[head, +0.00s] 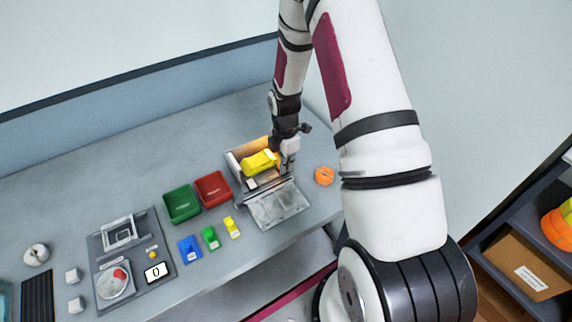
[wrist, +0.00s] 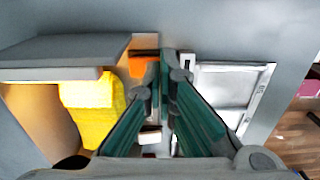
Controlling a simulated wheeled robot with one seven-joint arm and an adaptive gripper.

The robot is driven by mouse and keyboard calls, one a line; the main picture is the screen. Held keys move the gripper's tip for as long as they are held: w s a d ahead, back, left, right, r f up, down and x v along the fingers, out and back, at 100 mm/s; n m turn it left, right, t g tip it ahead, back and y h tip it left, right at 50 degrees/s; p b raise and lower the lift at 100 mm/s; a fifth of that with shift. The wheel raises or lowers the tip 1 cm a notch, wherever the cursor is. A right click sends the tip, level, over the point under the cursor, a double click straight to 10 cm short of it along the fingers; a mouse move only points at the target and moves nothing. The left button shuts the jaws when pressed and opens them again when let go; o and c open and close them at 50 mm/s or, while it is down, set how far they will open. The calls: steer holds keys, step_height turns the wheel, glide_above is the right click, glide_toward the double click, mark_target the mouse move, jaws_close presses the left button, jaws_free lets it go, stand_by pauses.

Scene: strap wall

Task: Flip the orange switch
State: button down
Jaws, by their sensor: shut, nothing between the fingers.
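A small orange knob (head: 152,254), which looks like the orange switch, sits on a grey panel (head: 133,287) at the lower left in the head view. It is too small to tell which way it is set. My gripper (head: 286,170) is far to its right, by an open box (head: 233,167) holding a yellow block (head: 260,161). In the wrist view the gripper's green-sided fingers (wrist: 168,62) meet at the tips, with nothing between them. The yellow block (wrist: 92,108) is to their left there, and an orange patch (wrist: 138,67) shows beside the tips.
Green (head: 181,205) and red (head: 213,189) trays stand between the panel and the box. Blue (head: 190,249), green (head: 210,238) and yellow (head: 232,228) small blocks lie in front. A grey flap (head: 280,206) extends before the box. A round orange object (head: 324,176) lies right of it.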

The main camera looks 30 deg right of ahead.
steer(key=shift+f, duration=0.1)
steer(key=shift+s+f, duration=0.1)
steer(key=shift+f, duration=0.15)
stand_by(0.3)
steer(key=shift+w+r+b, duration=0.25)
steer(key=shift+w+b, duration=0.1)
steer(key=shift+w, duration=0.45)
steer(key=shift+r, duration=0.15)
